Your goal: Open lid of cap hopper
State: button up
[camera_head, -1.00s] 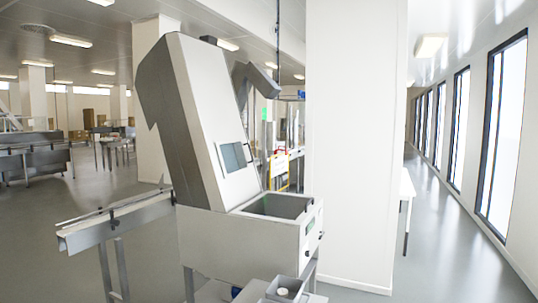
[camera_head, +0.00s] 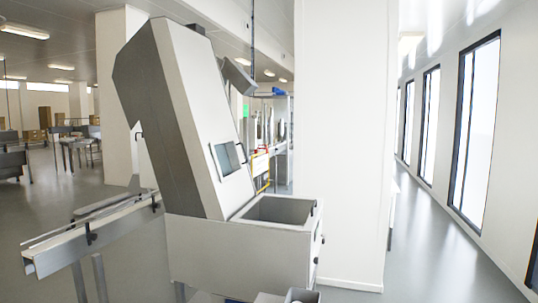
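The cap hopper appears to be the tall white and grey slanted machine (camera_head: 185,115) left of centre. At its front is a white box-shaped bin (camera_head: 240,250) with a grey recess (camera_head: 280,210) in its top. The recess looks open from above; I see no lid lying across it, and its floor is hidden. A small dark window panel (camera_head: 227,158) sits on the slanted face. Small dark knobs show on the bin's right side. My gripper is not in view.
A metal conveyor rail (camera_head: 95,230) runs out to the left of the machine. A white pillar (camera_head: 345,140) stands close behind it on the right. A small grey container (camera_head: 302,295) is cut off at the bottom edge. The floor (camera_head: 430,250) at right is clear.

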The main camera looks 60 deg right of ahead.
aim_at(308, 228)
jog(key=z, duration=0.05)
jog(key=i, duration=2.95)
jog(key=z, duration=2.4)
